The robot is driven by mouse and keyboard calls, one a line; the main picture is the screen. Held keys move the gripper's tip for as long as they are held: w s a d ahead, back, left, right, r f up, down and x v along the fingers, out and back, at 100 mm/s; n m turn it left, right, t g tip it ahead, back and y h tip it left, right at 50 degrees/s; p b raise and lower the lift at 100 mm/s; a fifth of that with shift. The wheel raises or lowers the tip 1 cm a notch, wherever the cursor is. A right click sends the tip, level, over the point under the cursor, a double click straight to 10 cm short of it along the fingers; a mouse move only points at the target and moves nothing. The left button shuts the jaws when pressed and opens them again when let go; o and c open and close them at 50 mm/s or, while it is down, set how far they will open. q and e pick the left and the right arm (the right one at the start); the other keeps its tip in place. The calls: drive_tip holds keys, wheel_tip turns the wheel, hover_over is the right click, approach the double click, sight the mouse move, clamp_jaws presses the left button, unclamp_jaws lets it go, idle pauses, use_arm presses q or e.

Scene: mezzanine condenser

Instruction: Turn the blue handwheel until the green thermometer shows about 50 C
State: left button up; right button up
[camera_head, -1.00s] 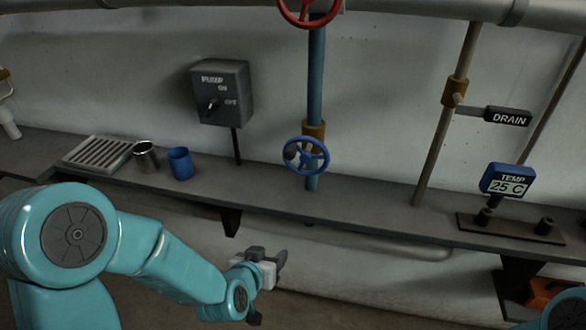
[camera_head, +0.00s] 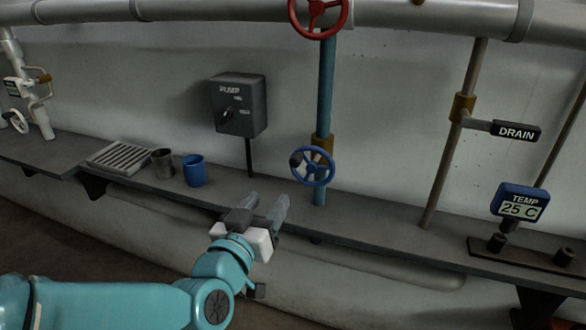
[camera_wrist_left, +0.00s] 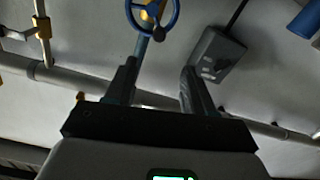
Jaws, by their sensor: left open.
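The blue handwheel (camera_head: 313,167) sits on a brass valve of the blue vertical pipe, just above the shelf, with a dark knob on its rim. It also shows at the top of the left wrist view (camera_wrist_left: 152,14). The thermometer (camera_head: 519,203) at the right has a blue housing and a greenish display reading 25 C. My left gripper (camera_head: 265,206) is open and empty, in front of the shelf edge, lower left of the handwheel and apart from it. Its two fingers show in the left wrist view (camera_wrist_left: 157,82). My right gripper is not seen.
A red handwheel (camera_head: 319,14) is higher on the same pipe. A pump switch box (camera_head: 238,105) is on the wall. A blue cup (camera_head: 195,171), a metal cup (camera_head: 163,163) and a grate (camera_head: 119,157) stand on the shelf at left. A drain lever (camera_head: 515,132) is at right.

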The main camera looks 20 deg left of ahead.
sight(294, 165)
use_arm(q)
drive_tip(key=w, duration=0.5)
drive_tip(key=w+p, duration=0.1)
drive_tip(key=w, duration=0.3)
drive_tip(key=w+p, duration=0.1)
drive_tip(key=w, duration=0.4)
drive_tip(key=shift+w+d, duration=0.35)
clamp_jaws()
